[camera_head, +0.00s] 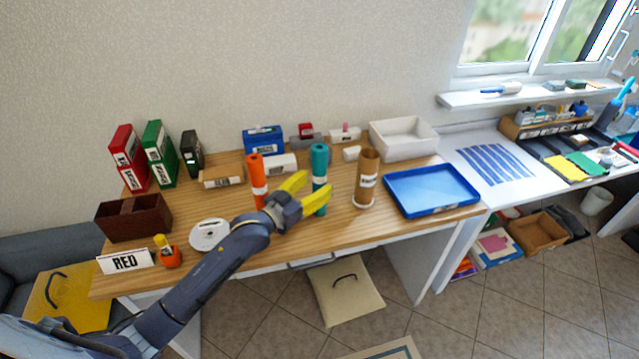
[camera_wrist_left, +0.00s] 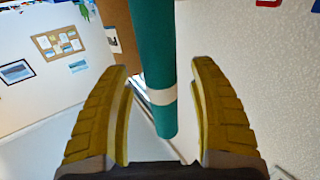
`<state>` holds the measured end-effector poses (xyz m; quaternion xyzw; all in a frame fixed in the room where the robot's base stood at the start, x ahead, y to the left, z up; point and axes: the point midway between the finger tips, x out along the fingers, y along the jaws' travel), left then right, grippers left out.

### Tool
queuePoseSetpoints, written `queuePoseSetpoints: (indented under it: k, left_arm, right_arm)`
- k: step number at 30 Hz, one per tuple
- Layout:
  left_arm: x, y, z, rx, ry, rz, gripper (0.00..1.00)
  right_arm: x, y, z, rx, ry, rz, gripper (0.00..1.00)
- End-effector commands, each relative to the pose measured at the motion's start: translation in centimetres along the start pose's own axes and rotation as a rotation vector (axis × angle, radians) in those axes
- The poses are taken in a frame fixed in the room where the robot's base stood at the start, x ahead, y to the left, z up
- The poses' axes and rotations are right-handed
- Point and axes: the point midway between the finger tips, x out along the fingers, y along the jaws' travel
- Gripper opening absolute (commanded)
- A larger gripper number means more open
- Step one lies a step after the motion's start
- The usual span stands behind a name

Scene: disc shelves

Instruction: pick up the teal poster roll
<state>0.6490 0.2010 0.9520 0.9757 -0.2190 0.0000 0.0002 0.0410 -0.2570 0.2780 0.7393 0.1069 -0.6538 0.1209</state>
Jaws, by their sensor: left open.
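The teal poster roll (camera_head: 319,161) stands upright on the wooden desk in the head view, between an orange roll and a brown roll. My left gripper (camera_head: 306,192) is open at the teal roll, its yellow fingers pointing toward it, one finger crossing in front of the roll's lower part. In the left wrist view the teal roll (camera_wrist_left: 154,60) with its pale band lies between and beyond the open fingers (camera_wrist_left: 162,110). I see no contact between the fingers and the roll. My right gripper is not in view.
The orange roll (camera_head: 257,178) stands close on the left and the brown roll (camera_head: 366,175) on the right. A blue tray (camera_head: 432,205) and white bin (camera_head: 404,138) lie further right. Binders, a brown box (camera_head: 134,217) and a white disc (camera_head: 209,234) are on the left.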

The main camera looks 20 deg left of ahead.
Motion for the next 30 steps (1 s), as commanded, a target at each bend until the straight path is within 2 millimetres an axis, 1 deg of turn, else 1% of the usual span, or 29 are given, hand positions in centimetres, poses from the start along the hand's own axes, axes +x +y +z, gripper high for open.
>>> queuePoseSetpoints:
  k: [1,6,16,30]
  left_arm:
    - [0.7,-0.1,-0.1,0.0,0.001,-0.001,0.61]
    - [1.9,0.0,0.0,0.0,0.0,0.0,0.61]
    - [2.1,0.0,0.0,0.0,0.0,0.0,0.61]
    - [2.1,0.0,0.0,0.0,0.0,0.0,0.07]
  right_arm:
    - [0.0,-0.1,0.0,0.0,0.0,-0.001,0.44]
    - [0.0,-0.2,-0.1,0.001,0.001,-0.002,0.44]
    - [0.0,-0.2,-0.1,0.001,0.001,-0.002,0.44]
    - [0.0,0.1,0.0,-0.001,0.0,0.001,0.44]
